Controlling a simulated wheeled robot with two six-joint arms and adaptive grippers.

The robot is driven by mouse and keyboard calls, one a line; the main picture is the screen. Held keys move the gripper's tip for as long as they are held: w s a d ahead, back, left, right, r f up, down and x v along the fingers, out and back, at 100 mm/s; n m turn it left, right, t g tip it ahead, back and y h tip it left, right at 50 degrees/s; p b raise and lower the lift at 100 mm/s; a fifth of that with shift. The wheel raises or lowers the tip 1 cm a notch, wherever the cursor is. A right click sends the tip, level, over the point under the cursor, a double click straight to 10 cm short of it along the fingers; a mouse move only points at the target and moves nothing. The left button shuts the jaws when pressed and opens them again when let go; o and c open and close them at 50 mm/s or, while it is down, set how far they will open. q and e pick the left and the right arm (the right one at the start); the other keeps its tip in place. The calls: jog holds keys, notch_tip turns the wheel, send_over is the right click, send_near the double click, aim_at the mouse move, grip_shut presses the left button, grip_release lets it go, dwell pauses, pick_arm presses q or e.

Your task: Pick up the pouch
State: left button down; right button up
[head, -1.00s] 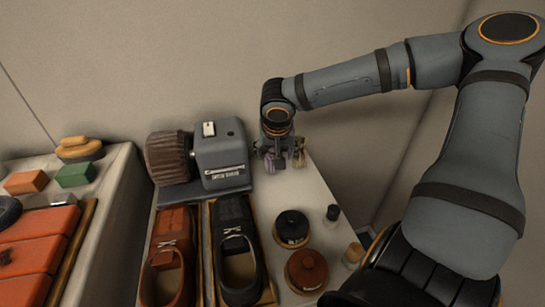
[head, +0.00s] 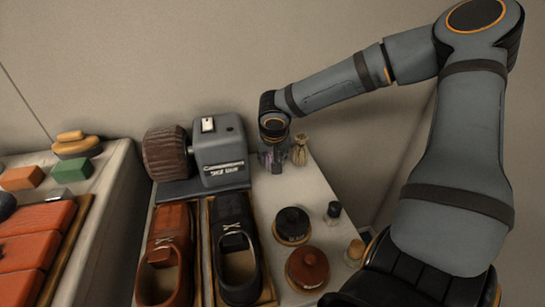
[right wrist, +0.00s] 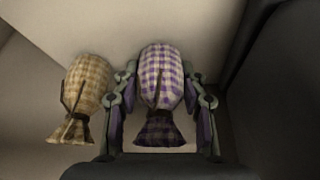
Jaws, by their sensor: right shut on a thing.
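A purple-and-white checked pouch (right wrist: 162,78) sits between the fingers of my right gripper (right wrist: 163,103) in the right wrist view. Its dark tied neck points toward the palm. In the head view my right gripper (head: 272,160) is at the back of the white tabletop, shut on this pouch, which it mostly hides. A tan checked pouch (head: 300,150) stands just to the right, outside the fingers. It also shows at the left in the right wrist view (right wrist: 87,85). I cannot tell whether the purple pouch touches the table. My left gripper is not in view.
A grey machine with a brown brush roller (head: 219,150) stands close left of the gripper. Two shoes (head: 235,235), round tins (head: 307,268) and small bottles (head: 333,210) stand nearer. A side bench (head: 110,165) is at left. The wall is close behind.

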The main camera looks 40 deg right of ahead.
jog(key=shift+c, duration=0.8)
jog(key=shift+r, duration=0.1)
